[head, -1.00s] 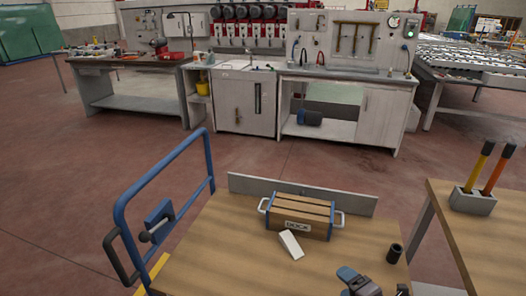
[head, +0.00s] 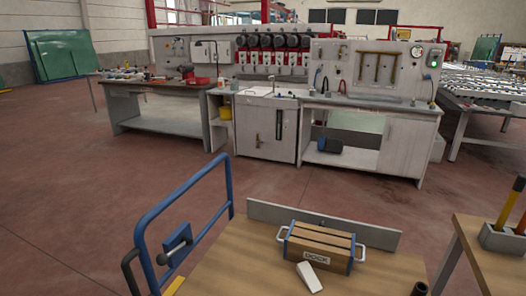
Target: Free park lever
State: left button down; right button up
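A blue bracket plate (head: 178,238) is fixed on the blue tube handle frame (head: 151,215) of a wood-topped cart, at the lower left. A short grey lever with a round knob (head: 162,260) sticks out from the plate towards the lower left. This looks like the park lever; no label shows on it. A dark curved grip (head: 130,270) hangs from the frame's left side. Neither of my grippers is in view, and nothing is seen touching the lever.
The cart's wooden top (head: 235,262) carries a slatted box (head: 320,247), a white wedge (head: 309,276) and a dark cylinder (head: 420,288). A second table (head: 480,245) stands close on the right. Open red floor (head: 90,200) lies beyond, before the workbenches.

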aim_at(162, 259)
jog(key=j, duration=0.65)
jog(key=k+j, duration=0.15)
jog(key=j, duration=1.2)
jog(key=k+j, duration=0.15)
jog(key=j, duration=0.5)
jog(key=i+z, duration=0.05)
